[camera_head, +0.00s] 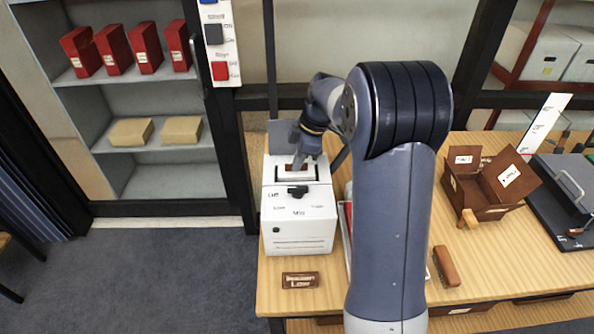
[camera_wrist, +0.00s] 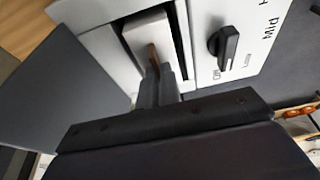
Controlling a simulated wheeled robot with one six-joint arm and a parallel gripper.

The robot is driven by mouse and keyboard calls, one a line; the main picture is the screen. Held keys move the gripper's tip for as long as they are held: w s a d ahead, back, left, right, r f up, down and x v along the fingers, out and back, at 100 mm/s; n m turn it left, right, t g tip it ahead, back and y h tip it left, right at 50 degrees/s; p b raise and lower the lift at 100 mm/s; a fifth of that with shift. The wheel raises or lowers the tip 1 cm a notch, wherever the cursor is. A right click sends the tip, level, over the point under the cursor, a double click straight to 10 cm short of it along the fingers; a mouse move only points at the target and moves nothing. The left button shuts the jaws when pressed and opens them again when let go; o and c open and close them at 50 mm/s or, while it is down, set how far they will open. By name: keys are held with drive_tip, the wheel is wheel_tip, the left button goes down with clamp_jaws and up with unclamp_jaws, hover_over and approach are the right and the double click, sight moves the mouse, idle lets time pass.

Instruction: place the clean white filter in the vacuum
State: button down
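The vacuum (camera_head: 300,222) is a white box with a dark dial on the left part of the table. Its dial (camera_wrist: 224,43) and part of its white face also show in the wrist view. The white filter (camera_wrist: 147,33) is a pale block with a small brown tab, sitting in the dark-edged slot of the vacuum. My gripper (camera_head: 300,160) is over the slot, pointing down. In the wrist view my gripper (camera_wrist: 160,75) has its fingers close together at the brown tab, apparently shut on it. The fingers hide the filter's lower part.
An open brown box (camera_head: 484,190), a brown block (camera_head: 446,266) and a dark device (camera_head: 565,190) are to the right. Shelves with red boxes (camera_head: 112,48) stand at the left. My arm hides the middle of the table.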

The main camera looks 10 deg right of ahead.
drive_tip(key=shift+f, duration=1.75)
drive_tip(key=shift+f, duration=0.15)
drive_tip(key=c, duration=1.6)
unclamp_jaws()
drive_tip(key=shift+r+p, duration=0.25)
drive_tip(key=shift+p, duration=0.1)
drive_tip(key=b+v, duration=0.1)
drive_tip(key=v, duration=1)
drive_tip(key=shift+d+r, duration=0.15)
drive_tip(key=shift+r, duration=0.25)
